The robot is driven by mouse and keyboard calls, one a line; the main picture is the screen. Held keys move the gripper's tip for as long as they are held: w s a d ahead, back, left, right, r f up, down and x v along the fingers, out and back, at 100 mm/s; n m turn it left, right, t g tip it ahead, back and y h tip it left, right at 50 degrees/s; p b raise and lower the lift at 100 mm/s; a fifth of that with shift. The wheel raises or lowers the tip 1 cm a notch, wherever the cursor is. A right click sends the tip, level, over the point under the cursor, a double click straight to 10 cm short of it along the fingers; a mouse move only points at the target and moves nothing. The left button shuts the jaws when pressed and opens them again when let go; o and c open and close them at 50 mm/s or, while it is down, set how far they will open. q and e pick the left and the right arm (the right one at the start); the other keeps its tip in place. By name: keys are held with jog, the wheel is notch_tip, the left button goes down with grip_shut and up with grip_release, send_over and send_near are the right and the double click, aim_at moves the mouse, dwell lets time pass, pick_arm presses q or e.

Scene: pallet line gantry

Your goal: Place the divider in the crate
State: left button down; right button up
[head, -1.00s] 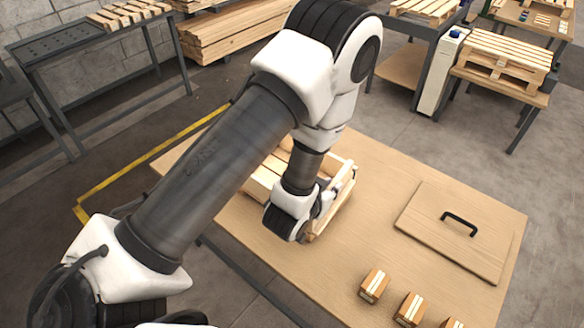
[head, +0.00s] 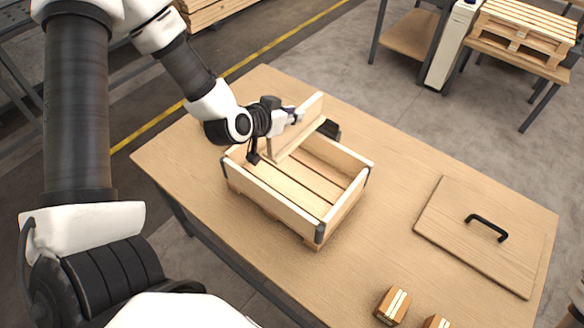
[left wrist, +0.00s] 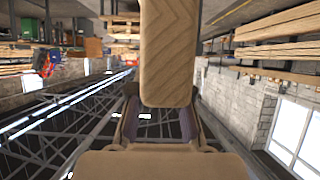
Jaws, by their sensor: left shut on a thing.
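The open wooden crate (head: 285,209) with dark corner brackets stands on the table. The divider (head: 297,128), a pale wooden board, stands on edge over the crate's far left part. Its lower edge is at or inside the crate; I cannot tell whether it is seated. My left gripper (head: 290,117) is shut on the divider from the left. In the left wrist view a wooden board (left wrist: 168,55), seemingly the divider, sits between the fingers (left wrist: 163,115). My right gripper is not in view.
The wooden table (head: 390,215) is clear just right of the crate. A flat board with a black handle (head: 475,240) lies at the right. A pallet (head: 527,30) sits on a stand behind.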

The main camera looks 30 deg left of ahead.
pick_arm(q)
jog(key=shift+d+f+b, duration=0.1)
jog(key=shift+f+b, duration=0.35)
jog(key=shift+f, duration=0.4)
jog(key=shift+s+d+r, duration=0.1)
jog(key=shift+s+d, duration=0.05)
jog(key=shift+d, duration=0.15)
notch_tip(320, 180, down, 18)
jog(key=shift+a+r, duration=0.15)
jog(key=c, duration=1.1)
grip_release()
